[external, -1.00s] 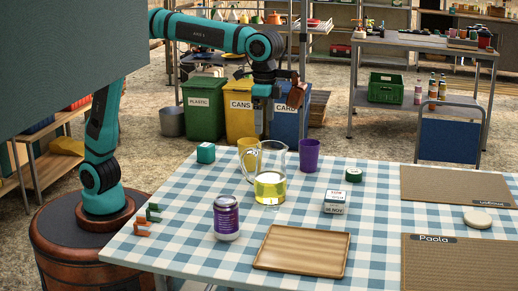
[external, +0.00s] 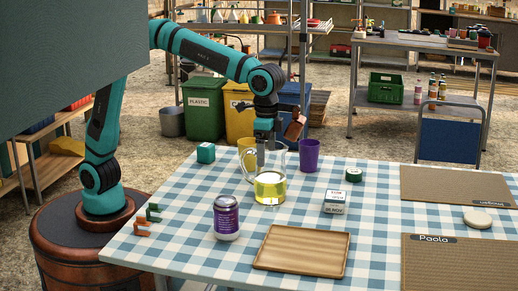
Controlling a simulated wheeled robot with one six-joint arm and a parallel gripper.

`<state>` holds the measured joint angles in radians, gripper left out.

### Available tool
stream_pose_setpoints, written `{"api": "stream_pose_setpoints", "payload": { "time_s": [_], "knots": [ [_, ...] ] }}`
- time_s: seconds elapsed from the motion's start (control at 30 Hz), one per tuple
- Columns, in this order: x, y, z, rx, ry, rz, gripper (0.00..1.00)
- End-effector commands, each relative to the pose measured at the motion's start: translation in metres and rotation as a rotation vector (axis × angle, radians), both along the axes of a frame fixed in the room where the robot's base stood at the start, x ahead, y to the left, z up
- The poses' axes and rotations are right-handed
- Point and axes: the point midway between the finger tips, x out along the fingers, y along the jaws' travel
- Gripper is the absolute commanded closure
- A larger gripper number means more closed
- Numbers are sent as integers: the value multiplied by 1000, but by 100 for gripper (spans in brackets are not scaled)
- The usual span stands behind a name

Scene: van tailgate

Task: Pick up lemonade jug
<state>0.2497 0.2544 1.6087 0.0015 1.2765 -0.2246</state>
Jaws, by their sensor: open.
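The lemonade jug (external: 270,188) is a clear glass jug with yellow liquid in its lower part. It stands upright on the blue-and-white checked table in the external view. My gripper (external: 265,160) points down at the jug's upper part and overlaps its rim and handle side in the picture. The gripper is open. I cannot tell whether its fingers are inside, around or behind the jug, or touching it.
A yellow cup (external: 246,150) and a purple cup (external: 309,155) stand close behind the jug. A purple-labelled jar (external: 226,218) and a wooden tray (external: 301,250) are in front. The right holds woven placemats (external: 458,184).

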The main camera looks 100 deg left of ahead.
Motion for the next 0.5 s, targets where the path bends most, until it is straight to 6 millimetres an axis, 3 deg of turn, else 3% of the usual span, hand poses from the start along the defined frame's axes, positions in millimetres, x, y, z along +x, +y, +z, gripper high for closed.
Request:
{"api": "stream_pose_setpoints", "payload": {
  "time_s": [0.13,0.17,0.5],
  "knots": [
    [0,0,0,0,0,0,0],
    [0,0,0,0,0,0,4],
    [0,0,1,0,0,0,71]
  ]
}}
